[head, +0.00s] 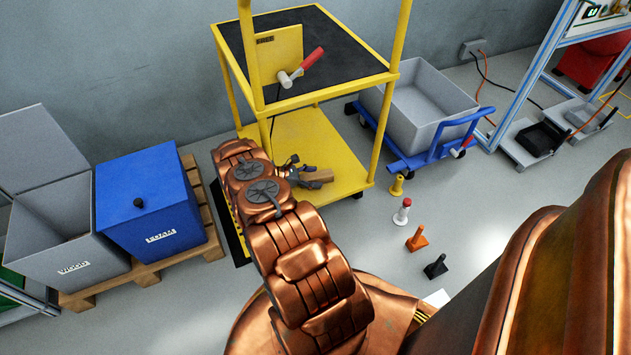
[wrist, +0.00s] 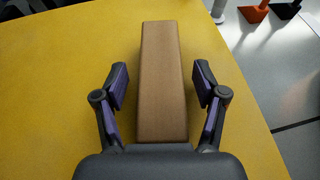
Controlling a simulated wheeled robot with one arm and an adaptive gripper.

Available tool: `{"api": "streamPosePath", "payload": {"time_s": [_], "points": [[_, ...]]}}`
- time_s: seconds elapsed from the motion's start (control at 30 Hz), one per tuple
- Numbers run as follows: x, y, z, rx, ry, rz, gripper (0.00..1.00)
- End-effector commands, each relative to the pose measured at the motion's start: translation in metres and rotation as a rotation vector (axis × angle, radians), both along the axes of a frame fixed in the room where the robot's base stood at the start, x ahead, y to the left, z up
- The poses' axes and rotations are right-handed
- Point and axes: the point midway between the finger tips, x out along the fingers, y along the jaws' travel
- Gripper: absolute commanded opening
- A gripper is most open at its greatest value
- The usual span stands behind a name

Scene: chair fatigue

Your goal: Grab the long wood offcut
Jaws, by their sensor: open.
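The long wood offcut (wrist: 162,75) is a brown rectangular block lying flat on the yellow lower shelf (wrist: 50,95) of the cart. In the wrist view it runs lengthwise between my two fingers. My gripper (wrist: 160,88) is open, with purple-lined pads on both sides of the block and a visible gap on each side. In the head view my gripper (head: 296,174) is low over the shelf, and the offcut (head: 322,175) sticks out to its right. The near end of the block meets the dark palm edge in the wrist view; I cannot tell whether they touch.
The cart's black top (head: 330,45) holds a red-handled mallet (head: 302,68) above the shelf, with yellow posts around. Small coloured stands, one orange (head: 417,238), are on the floor at right.

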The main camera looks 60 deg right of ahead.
Motion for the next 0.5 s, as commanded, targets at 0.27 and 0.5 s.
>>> {"api": "streamPosePath", "payload": {"time_s": [0.27, 0.5], "points": [[-0.0059, -0.0065, -0.0037, 0.000, -0.001, 0.001, 0.71], [-0.0060, -0.0064, -0.0037, 0.000, -0.001, 0.001, 0.56]]}}
